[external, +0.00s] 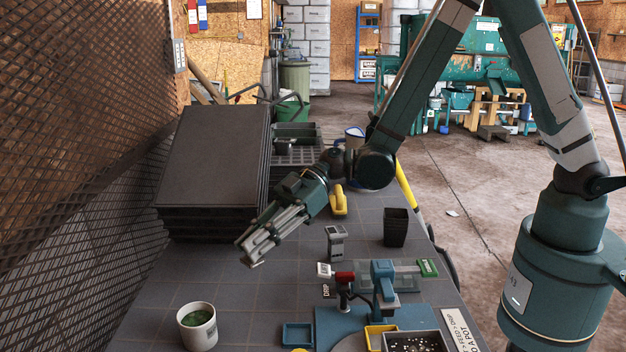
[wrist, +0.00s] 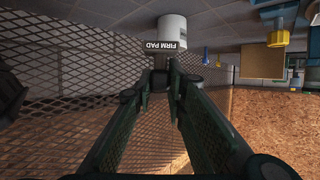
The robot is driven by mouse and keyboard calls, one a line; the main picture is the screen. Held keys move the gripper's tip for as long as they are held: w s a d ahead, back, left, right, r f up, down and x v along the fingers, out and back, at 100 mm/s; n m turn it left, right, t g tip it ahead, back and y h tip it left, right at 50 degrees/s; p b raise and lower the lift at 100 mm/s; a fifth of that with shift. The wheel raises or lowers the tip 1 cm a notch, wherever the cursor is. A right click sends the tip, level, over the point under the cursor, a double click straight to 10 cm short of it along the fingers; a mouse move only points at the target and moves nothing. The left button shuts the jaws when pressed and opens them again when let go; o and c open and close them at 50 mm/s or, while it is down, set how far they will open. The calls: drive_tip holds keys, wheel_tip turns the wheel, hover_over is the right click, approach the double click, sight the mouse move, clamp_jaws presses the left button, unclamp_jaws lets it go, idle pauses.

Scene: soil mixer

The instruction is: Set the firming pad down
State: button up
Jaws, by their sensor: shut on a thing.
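My gripper (external: 250,256) is in the air over the left part of the bench, pointing down and to the left. In the wrist view its two fingers (wrist: 161,80) come close together at the tips. They are shut on the firming pad, seen by a dark tag reading FIRM PAD (wrist: 165,45) just past the tips. The pad's body is mostly hidden, and in the external view I cannot make it out. A white pot with green contents (external: 197,325) stands upright at the front left of the bench, apart from my gripper.
A stack of dark trays (external: 212,155) stands behind my gripper, beside a mesh wall. To the right are a small grey device (external: 336,243), a black pot (external: 396,227) and a blue press (external: 382,285). Bare bench top (external: 170,280) lies between the trays and the white pot.

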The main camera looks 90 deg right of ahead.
sight(253, 266)
drive_tip(key=shift+f+b, duration=0.8)
drive_tip(key=shift+f, duration=2.35)
drive_tip(key=shift+f, duration=0.1)
drive_tip(key=shift+f+b, duration=0.5)
drive_tip(key=shift+f, duration=1.25)
drive_tip(key=shift+f, duration=0.2)
drive_tip(key=o, duration=0.9)
drive_tip(key=shift+r, duration=0.25)
